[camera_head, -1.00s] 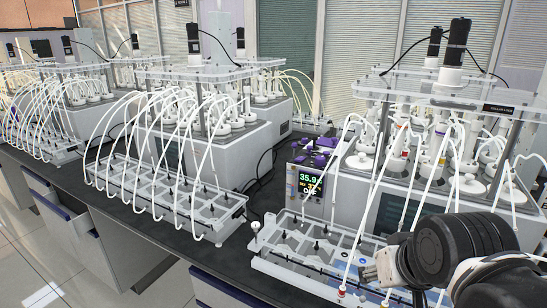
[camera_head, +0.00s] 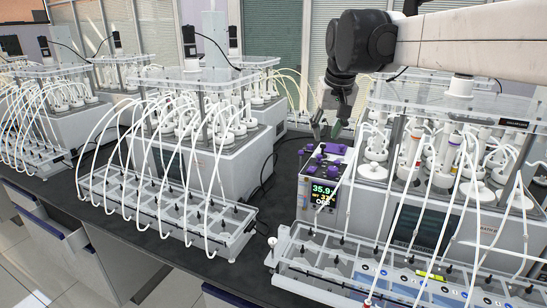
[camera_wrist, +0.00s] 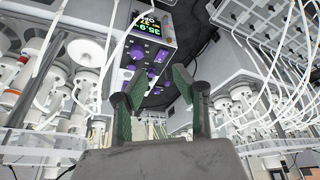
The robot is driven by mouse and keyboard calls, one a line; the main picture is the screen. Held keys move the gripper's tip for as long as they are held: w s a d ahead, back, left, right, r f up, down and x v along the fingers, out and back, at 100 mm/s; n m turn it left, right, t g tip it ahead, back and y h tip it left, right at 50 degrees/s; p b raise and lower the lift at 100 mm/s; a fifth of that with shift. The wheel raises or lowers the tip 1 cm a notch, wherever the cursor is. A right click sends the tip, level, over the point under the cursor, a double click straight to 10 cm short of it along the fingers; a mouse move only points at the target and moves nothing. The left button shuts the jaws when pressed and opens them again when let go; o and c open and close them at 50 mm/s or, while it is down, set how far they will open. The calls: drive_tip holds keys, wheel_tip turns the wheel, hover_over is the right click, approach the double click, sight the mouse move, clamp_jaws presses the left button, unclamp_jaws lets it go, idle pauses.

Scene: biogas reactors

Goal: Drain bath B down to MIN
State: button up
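Bath B (camera_head: 487,230) is the white box on the right with part of its label showing. Several bottles stand in it under a clear lid, with white tubes running forward. A control unit (camera_head: 318,192) with a lit display and purple parts on top stands at its left side. The same unit shows upside down in the wrist view (camera_wrist: 168,38). My gripper (camera_head: 328,128) is above and behind that unit, pointing down. In the wrist view its two green-padded fingers (camera_wrist: 155,103) are apart with nothing held. Bath B's water level and any drain are not discernible.
A clear tray (camera_head: 290,262) with several compartments lies in front of bath B. A second bath (camera_head: 205,165) with its own tray (camera_head: 165,205) stands to the left, with arching tubes. Dark bench top (camera_head: 240,262) is bare between the trays. Cables lie behind the unit.

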drive_tip(key=w+g+p, duration=0.2)
drive_tip(key=w+p, duration=0.3)
drive_tip(key=w, duration=1.6)
drive_tip(key=w+f+p, duration=0.1)
drive_tip(key=w+f, duration=0.2)
drive_tip(key=w+f+g+p, duration=0.1)
drive_tip(key=w+f, duration=0.1)
drive_tip(key=f, duration=0.2)
drive_tip(key=w+f+g+p, duration=0.1)
drive_tip(key=w+f, duration=0.2)
drive_tip(key=f, duration=0.1)
drive_tip(key=shift+w+p, duration=0.3)
drive_tip(key=shift+w+f+n, duration=0.1)
drive_tip(key=shift+f+n, duration=0.2)
drive_tip(key=shift+f, duration=1)
wheel_tip(320, 180, down, 13)
drive_tip(key=shift+r+p, duration=0.15)
drive_tip(key=shift+p, duration=0.3)
clamp_jaws()
